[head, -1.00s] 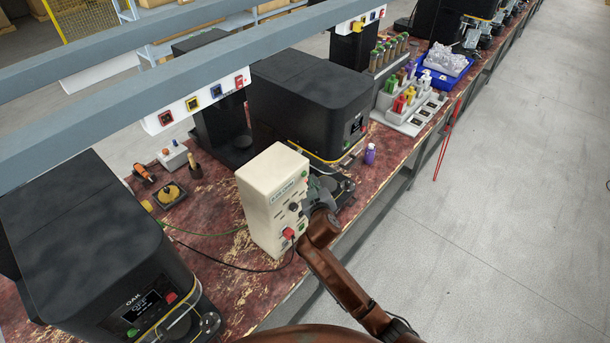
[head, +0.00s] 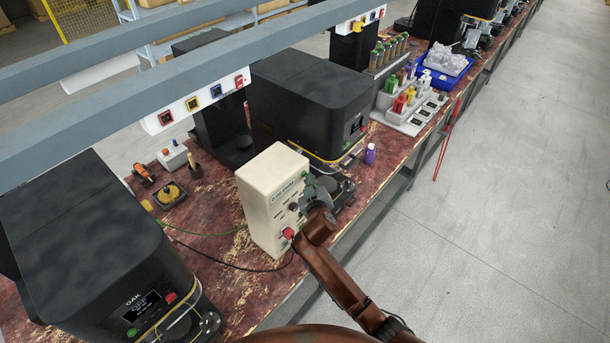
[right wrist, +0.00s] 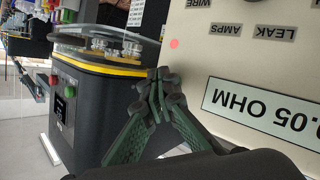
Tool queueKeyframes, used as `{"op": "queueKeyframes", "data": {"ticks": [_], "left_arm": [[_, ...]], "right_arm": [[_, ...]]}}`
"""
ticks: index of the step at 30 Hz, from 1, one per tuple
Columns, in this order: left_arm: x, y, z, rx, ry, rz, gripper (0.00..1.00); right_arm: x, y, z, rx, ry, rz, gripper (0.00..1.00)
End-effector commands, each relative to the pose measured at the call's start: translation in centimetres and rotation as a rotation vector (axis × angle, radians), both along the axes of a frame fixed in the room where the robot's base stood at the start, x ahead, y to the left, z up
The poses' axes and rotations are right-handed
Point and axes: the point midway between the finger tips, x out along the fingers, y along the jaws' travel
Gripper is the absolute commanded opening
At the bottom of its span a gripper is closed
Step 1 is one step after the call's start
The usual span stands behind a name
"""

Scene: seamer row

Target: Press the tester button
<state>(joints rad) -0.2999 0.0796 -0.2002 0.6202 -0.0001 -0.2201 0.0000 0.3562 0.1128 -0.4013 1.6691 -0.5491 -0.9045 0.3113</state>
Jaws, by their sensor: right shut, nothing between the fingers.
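The tester is a cream box (head: 262,193) on the red worn bench in the head view. It fills the right of the right wrist view (right wrist: 245,60), where upside-down labels read LEAK, AMPS and 0.05 OHM. A small pink-red round spot (right wrist: 174,43) shows on its face there. A red part (head: 288,232) sits low on its front. I cannot tell which part is the button. My right gripper (head: 309,182) is shut and empty, close to the upper front of the tester; its green-padded fingertips (right wrist: 157,80) meet beside the tester face. Contact cannot be told. My left gripper is out of view.
A black machine (head: 312,105) stands just behind the tester, another (head: 95,245) at left front. A purple bottle (head: 370,154) stands near the bench edge. Cables run over the bench left of the tester. Grey beams cross overhead. The floor (head: 500,220) at right is clear.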

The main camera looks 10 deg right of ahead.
Motion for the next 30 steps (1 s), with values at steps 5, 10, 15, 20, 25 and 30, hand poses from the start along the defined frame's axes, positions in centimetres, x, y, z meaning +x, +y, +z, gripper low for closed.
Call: {"op": "queueKeyframes", "data": {"ticks": [5,10,15,20,25,30], "left_arm": [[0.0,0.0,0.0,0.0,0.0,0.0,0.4],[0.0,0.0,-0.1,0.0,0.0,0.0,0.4],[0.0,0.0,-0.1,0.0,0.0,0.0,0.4],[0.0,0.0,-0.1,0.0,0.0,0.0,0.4],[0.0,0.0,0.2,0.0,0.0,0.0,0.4],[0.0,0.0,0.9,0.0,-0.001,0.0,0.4]], "right_arm": [[0.2,0.1,0.0,0.0,-0.001,0.0,0.0],[0.3,0.3,0.0,0.0,-0.001,0.0,0.0],[0.4,0.3,0.1,0.0,-0.001,0.0,0.0],[0.4,0.3,0.1,0.0,-0.002,0.001,0.0],[0.1,0.1,0.1,0.0,-0.001,0.0,0.0],[-0.6,-0.5,0.1,0.0,0.001,0.0,0.0]]}}
